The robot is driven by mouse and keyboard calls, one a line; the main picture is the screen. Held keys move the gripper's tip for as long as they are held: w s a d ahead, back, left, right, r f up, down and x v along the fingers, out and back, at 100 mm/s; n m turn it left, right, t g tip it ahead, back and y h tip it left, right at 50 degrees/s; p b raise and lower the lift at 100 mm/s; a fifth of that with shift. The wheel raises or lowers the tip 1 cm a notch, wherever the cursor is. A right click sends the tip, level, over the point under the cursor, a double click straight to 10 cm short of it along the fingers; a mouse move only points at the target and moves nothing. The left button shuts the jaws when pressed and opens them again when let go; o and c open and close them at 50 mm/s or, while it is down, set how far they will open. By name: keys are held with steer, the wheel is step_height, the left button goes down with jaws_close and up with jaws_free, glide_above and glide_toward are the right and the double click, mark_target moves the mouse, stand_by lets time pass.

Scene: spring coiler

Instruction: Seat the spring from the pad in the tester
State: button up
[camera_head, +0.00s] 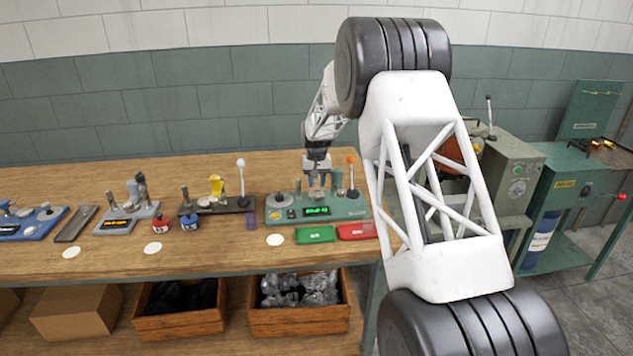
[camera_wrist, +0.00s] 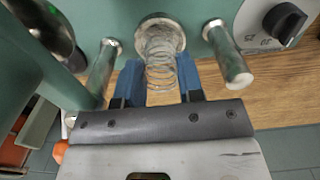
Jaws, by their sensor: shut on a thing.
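The coil spring (camera_wrist: 160,68) is thin silver wire and lies between the two blue fingers of my gripper (camera_wrist: 159,82), which are shut on it. Its far end is at the round metal seat (camera_wrist: 160,32) of the green tester; I cannot tell whether it touches. Two metal posts stand on either side of the seat. In the head view my gripper (camera_head: 317,182) is low over the tester (camera_head: 345,209), which has a green display and an orange-knobbed lever. The spring is too small to make out there. White round pads (camera_head: 275,240) lie on the bench front.
A green tray (camera_head: 315,235) and a red tray (camera_head: 356,231) stand in front of the tester. A lever press (camera_head: 218,204) and other small devices stand to the left. A grey-green machine (camera_head: 510,180) is at the right, partly behind my arm.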

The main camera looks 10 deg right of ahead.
steer(key=shift+f, duration=0.55)
stand_by(0.4)
steer(key=o, duration=0.8)
steer(key=shift+o, duration=0.5)
steer(key=shift+o, duration=1.1)
steer(key=shift+r, duration=0.15)
steer(key=shift+r, duration=1.8)
steer(key=shift+r, duration=0.1)
steer(key=shift+r, duration=2.35)
